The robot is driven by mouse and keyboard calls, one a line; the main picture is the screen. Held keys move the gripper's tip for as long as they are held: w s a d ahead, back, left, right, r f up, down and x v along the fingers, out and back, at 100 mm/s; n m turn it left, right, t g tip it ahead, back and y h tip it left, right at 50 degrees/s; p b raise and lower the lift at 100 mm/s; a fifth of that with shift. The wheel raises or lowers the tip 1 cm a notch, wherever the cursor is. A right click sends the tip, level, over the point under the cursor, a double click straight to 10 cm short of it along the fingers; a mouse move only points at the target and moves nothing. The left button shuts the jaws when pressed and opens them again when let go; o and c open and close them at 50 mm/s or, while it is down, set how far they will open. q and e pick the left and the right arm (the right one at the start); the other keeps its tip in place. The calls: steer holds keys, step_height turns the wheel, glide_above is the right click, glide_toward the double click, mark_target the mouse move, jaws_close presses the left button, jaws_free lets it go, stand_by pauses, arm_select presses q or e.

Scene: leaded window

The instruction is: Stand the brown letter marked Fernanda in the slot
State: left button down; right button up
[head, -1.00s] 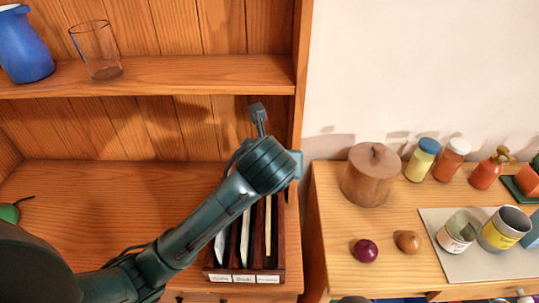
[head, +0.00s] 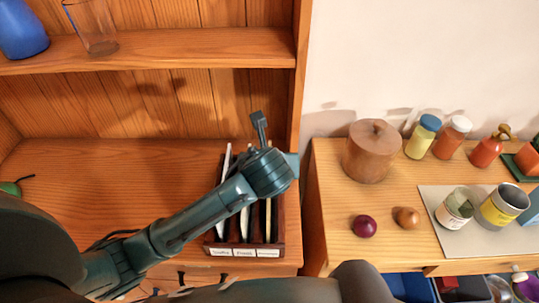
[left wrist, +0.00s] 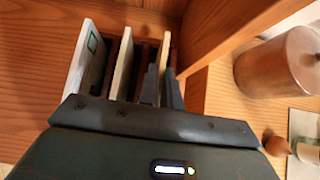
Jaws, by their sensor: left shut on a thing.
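A dark wooden letter rack (head: 222,249) with labelled slots stands on the lower shelf, at the cabinet's right end. My left gripper (left wrist: 162,88) is shut on a thin tan letter (left wrist: 165,62), upright at the rack's rightmost slot. In the head view the letter's tan edge (head: 268,222) shows below my wrist; its base and any name are hidden. A white letter (left wrist: 88,58) and a cream letter (left wrist: 122,60) stand in the slots to its left. The labels are too small to read surely. My right gripper is out of view.
The cabinet's side panel (head: 298,90) rises close to the rack's right. A side table holds a wooden canister (head: 370,152), a purple onion (head: 365,226), a brown onion (head: 406,218), jars and cans. The shelf left of the rack is largely clear.

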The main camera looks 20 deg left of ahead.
arm_select(q)
steer(key=shift+f, duration=0.1)
steer(key=c, duration=1.5)
jaws_free()
steer(key=shift+p+v, duration=0.7)
steer(key=shift+v, duration=5.85)
steer(key=shift+a, duration=0.1)
steer(key=shift+s, duration=0.1)
